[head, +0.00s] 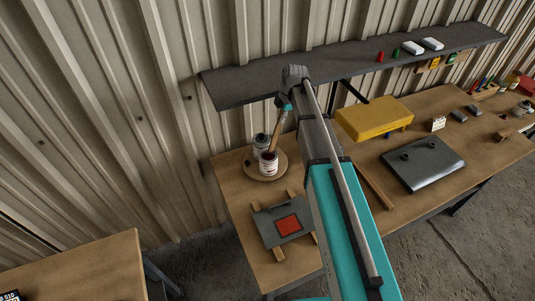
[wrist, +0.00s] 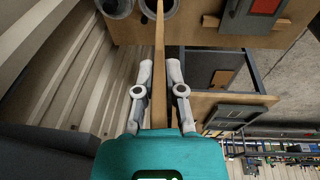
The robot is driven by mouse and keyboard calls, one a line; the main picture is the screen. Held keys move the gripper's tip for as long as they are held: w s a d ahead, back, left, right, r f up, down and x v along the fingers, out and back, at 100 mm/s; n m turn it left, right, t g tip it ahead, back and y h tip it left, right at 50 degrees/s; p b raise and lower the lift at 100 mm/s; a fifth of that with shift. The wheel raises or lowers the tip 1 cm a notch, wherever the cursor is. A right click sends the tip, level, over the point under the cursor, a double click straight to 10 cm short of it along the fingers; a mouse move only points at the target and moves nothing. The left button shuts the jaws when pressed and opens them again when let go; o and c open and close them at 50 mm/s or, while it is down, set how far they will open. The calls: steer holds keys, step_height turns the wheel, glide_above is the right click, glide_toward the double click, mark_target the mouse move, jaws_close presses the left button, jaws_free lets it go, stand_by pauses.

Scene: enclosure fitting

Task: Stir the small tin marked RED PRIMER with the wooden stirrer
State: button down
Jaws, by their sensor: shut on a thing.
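My gripper (head: 284,106) is shut on the wooden stirrer (head: 275,133), a flat pale stick. The wrist view shows the stirrer (wrist: 160,45) between the two fingers (wrist: 160,68). Its far end reaches the mouth of the nearer small tin (head: 268,164), white with a dark reddish band; its lettering is too small to read. The stirrer's tip is hidden at the tin, so its depth inside cannot be told. A second small tin (head: 261,141) stands just behind. Both tins stand on a round wooden board (head: 254,176).
A dark shelf (head: 240,89) runs along the corrugated wall above the bench (head: 226,172). A grey panel with a red square (head: 288,225) lies in front of the tins. A yellow case (head: 374,118) and grey lid (head: 424,164) lie right of my arm.

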steer(key=shift+r+p, duration=1.4)
steer(key=shift+r, duration=0.3)
steer(key=shift+s+f, duration=0.1)
